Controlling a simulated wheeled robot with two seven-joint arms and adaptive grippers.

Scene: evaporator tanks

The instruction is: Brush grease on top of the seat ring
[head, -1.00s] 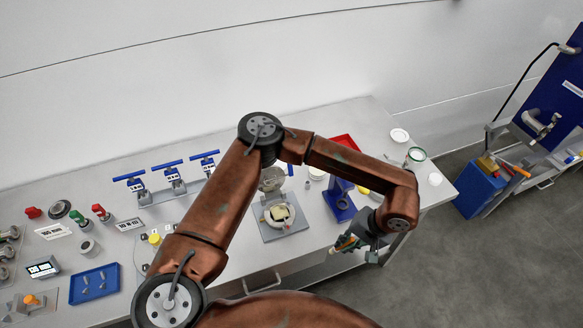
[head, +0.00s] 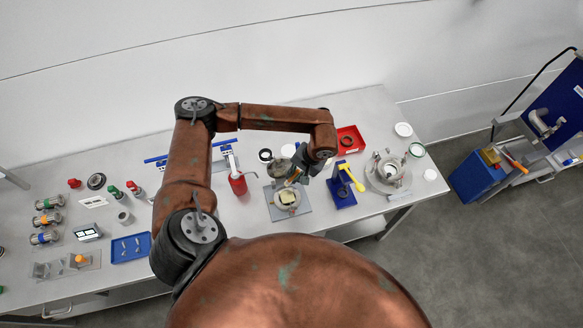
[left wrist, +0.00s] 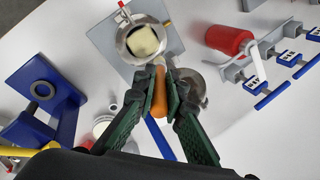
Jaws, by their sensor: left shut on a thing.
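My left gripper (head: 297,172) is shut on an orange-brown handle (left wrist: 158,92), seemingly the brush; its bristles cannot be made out. In the left wrist view the green-padded fingers (left wrist: 160,95) squeeze the handle from both sides. Just beyond the fingertips is a round metal housing (left wrist: 123,46) on a grey plate, with a pale yellow block inside. In the head view this housing (head: 279,205) sits just in front of the gripper. I cannot tell clearly which ring is the seat ring, nor whether the handle touches the housing. My right gripper is out of view.
A blue stand (head: 341,198) with a yellow handle is close right of the gripper. A red bottle (head: 237,184) and blue-handled valves stand left. A red tray (head: 358,142) with a dark ring is behind, and a flanged metal vessel (head: 380,181) is farther right.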

